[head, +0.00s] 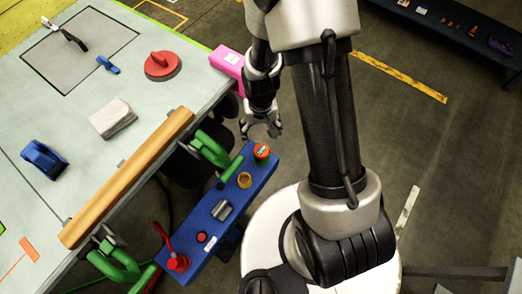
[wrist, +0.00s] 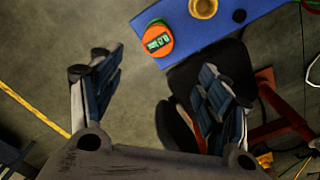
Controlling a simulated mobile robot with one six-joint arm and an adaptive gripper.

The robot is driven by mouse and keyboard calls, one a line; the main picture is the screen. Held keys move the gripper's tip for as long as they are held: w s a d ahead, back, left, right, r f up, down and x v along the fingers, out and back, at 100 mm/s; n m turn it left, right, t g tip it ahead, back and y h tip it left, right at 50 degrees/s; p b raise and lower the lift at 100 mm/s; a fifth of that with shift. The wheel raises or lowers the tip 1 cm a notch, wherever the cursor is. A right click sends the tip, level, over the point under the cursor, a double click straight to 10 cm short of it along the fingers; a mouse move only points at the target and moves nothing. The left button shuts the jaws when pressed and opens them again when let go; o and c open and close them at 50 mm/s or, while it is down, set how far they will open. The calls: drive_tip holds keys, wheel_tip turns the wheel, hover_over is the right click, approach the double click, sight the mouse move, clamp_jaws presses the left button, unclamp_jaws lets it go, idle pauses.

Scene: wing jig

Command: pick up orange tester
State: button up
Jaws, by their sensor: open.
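The orange tester (head: 262,152) is a small round orange device with a dark display and a green edge. It sits at the far end of the blue bench top (head: 204,238). In the wrist view the tester (wrist: 167,50) lies near the corner of the blue surface, beyond my fingertips and roughly between them. My gripper (head: 261,132) is open and empty, hanging just past the bench end near the tester in the head view. In the wrist view both fingers (wrist: 155,80) are spread wide apart, touching nothing that I can see.
On the blue bench are a brass ring (head: 244,180), a grey metal block (head: 221,210) and a red tool (head: 176,262). Green clamps (head: 212,148) and a wooden bar (head: 125,180) line the large table's edge. A pink box (head: 229,62) is behind my gripper.

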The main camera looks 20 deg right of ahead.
drive_tip(key=b, duration=0.3)
approach(262, 149)
drive_tip(key=f, duration=0.5)
drive_tip(key=shift+s+a+f, duration=0.1)
drive_tip(key=shift+a, duration=0.15)
wheel_tip(262, 149, down, 5)
drive_tip(key=shift+d+f+b, duration=0.1)
drive_tip(key=shift+d+b, duration=0.05)
drive_tip(key=shift+b, duration=0.8)
drive_tip(key=c, duration=1.1)
drive_tip(key=shift+r, duration=0.25)
wheel_tip(262, 149, up, 31)
drive_tip(key=p, duration=1.1)
drive_tip(key=shift+f, duration=0.1)
